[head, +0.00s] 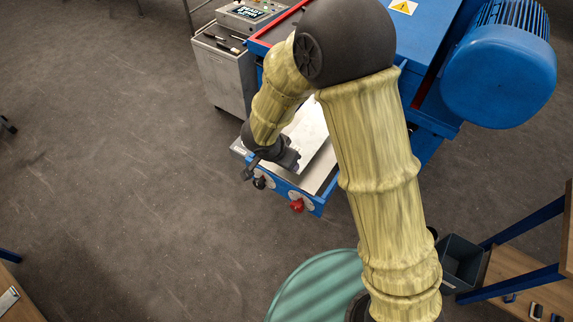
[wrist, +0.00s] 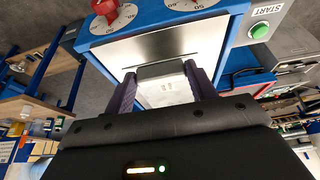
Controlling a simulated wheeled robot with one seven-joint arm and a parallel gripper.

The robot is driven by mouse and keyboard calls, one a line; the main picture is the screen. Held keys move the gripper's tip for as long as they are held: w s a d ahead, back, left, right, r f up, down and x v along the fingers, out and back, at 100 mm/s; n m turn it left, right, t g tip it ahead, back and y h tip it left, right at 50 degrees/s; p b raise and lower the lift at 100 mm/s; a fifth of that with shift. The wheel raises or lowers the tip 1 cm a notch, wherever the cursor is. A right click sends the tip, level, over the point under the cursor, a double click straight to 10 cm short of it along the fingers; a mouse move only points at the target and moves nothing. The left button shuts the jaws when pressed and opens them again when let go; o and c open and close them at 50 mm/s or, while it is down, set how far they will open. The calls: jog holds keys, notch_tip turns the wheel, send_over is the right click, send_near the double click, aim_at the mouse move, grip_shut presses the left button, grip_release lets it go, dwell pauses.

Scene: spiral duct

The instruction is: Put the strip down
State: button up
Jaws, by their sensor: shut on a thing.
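My gripper (head: 288,159) is over the small blue-framed metal table (head: 319,185) at the front of the blue machine. In the wrist view its two dark fingers (wrist: 160,74) are closed on the sides of a pale grey-white piece with small marks, which I take to be the strip (wrist: 166,94). The shiny table surface (wrist: 170,45) lies just beyond it. I cannot tell whether the strip touches the table.
A green START button (wrist: 260,31) shows in the wrist view. A grey cabinet (head: 222,75) stands left of the machine, a blue motor (head: 500,75) to the right.

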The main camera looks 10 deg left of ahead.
jog(key=shift+w+f, duration=0.1)
jog(key=shift+f, duration=0.25)
jog(key=shift+d, duration=0.1)
jog(key=shift+f+b, duration=0.4)
jog(key=shift+f, duration=1.5)
jog(key=o, duration=1.1)
